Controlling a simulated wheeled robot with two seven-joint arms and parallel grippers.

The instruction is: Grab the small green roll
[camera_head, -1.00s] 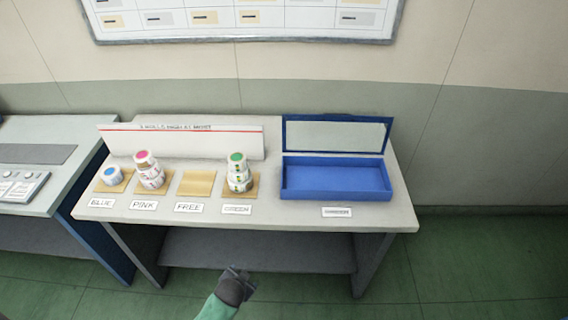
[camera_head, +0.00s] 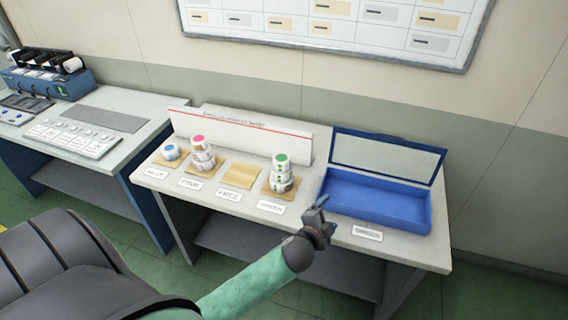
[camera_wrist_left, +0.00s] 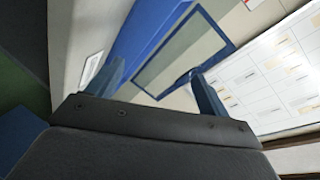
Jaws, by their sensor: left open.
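The small green roll (camera_head: 281,160) has a white side and a green top. It sits on top of a stack of white rolls (camera_head: 280,182) on the tan pad above the green label. My left gripper (camera_head: 322,206) is to the right of and nearer than the stack, close to the table's front edge by the blue box. It is open and empty, apart from the roll. In the left wrist view its two fingers (camera_wrist_left: 160,85) stand wide apart, with the blue box behind them and no roll visible. My right gripper is not in view.
An open blue box (camera_head: 375,203) with a raised lid stands at the right of the table. A pink-topped stack (camera_head: 202,156) and a blue-topped roll (camera_head: 171,153) stand to the left. The pad (camera_head: 241,176) above the FREE label is empty. A low white board (camera_head: 240,135) stands behind.

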